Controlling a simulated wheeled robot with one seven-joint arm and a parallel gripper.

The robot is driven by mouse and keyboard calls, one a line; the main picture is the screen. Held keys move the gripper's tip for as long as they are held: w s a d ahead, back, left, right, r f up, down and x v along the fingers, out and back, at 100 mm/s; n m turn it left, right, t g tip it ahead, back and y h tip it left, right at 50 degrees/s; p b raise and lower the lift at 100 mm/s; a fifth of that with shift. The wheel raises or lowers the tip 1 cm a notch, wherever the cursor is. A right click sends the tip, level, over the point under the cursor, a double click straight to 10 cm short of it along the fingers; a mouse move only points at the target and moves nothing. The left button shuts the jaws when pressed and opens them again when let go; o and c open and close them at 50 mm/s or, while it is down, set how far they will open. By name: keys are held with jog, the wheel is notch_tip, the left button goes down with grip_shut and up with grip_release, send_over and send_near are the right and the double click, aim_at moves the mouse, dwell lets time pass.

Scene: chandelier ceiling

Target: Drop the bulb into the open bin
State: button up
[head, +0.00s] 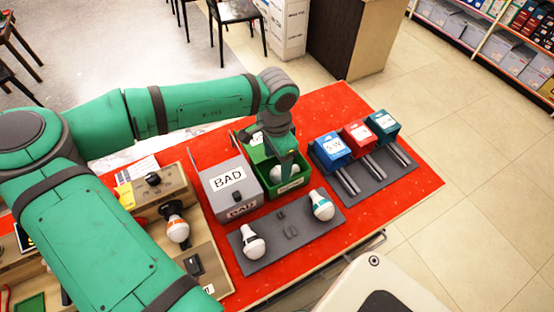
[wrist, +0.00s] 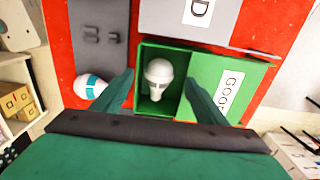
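The open bin is a green box (head: 292,189) in the middle of the red table. In the wrist view its green wall (wrist: 180,50) surrounds a white bulb (wrist: 158,72), which lies inside on the bin's floor. The bulb also shows partly in the head view (head: 279,172), behind a finger. My gripper (wrist: 160,84) is above the bin with its fingers spread on both sides of the bulb. A gap shows between each finger and the bulb, so the gripper is open and empty. A green panel labelled GOOD (wrist: 229,88) adjoins the opening.
A closed grey BAD bin (head: 222,190) stands left of the green one. Another bulb (head: 178,230) is at a wooden tester. Blue, red and teal boxes (head: 358,138) stand right.

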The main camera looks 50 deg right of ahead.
notch_tip(320, 180, up, 11)
dwell(0.8)
jog(key=shift+f, duration=0.15)
dwell(0.3)
